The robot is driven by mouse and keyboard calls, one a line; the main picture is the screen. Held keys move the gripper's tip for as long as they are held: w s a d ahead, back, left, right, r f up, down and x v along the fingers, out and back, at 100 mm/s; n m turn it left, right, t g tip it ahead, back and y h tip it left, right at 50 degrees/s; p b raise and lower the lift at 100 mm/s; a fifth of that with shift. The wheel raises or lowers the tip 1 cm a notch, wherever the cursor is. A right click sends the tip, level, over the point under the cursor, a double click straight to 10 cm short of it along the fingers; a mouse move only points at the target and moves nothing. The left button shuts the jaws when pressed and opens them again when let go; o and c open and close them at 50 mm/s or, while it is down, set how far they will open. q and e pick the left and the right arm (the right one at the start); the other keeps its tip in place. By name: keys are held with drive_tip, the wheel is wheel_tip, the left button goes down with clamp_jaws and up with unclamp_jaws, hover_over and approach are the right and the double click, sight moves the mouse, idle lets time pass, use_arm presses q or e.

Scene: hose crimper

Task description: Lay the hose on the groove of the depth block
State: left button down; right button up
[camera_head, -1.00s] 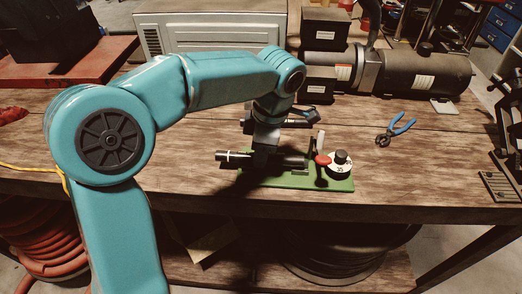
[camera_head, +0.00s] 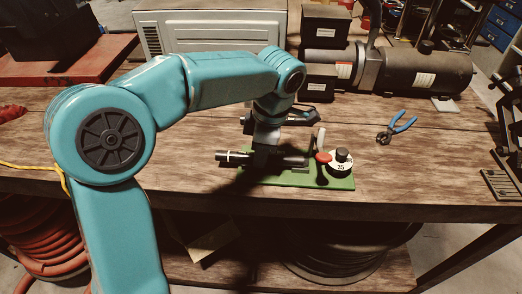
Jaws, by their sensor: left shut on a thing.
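The hose (camera_head: 236,157) is a short black tube with a white mark near its left end. It lies roughly level, left to right, over a green base plate (camera_head: 328,182). My left gripper (camera_head: 263,160) comes down from above and is shut on the hose near its middle. The depth block and its groove are largely hidden under the hose and gripper, so I cannot tell whether the hose touches the groove. My right gripper is out of view.
Blue-handled pliers (camera_head: 397,128) lie on the wooden bench (camera_head: 430,170) to the right. A dark tool (camera_head: 298,117) lies behind my wrist. A black motor-like cylinder (camera_head: 432,75) and a grey cabinet (camera_head: 210,33) stand at the back.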

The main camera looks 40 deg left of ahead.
use_arm(q)
drive_tip(key=shift+f, duration=0.15)
idle(0.4)
drive_tip(key=c, duration=0.8)
unclamp_jaws()
drive_tip(key=shift+c, duration=0.2)
drive_tip(key=shift+r+p, duration=3.3)
drive_tip(key=shift+r, duration=0.8)
drive_tip(key=shift+f, duration=0.1)
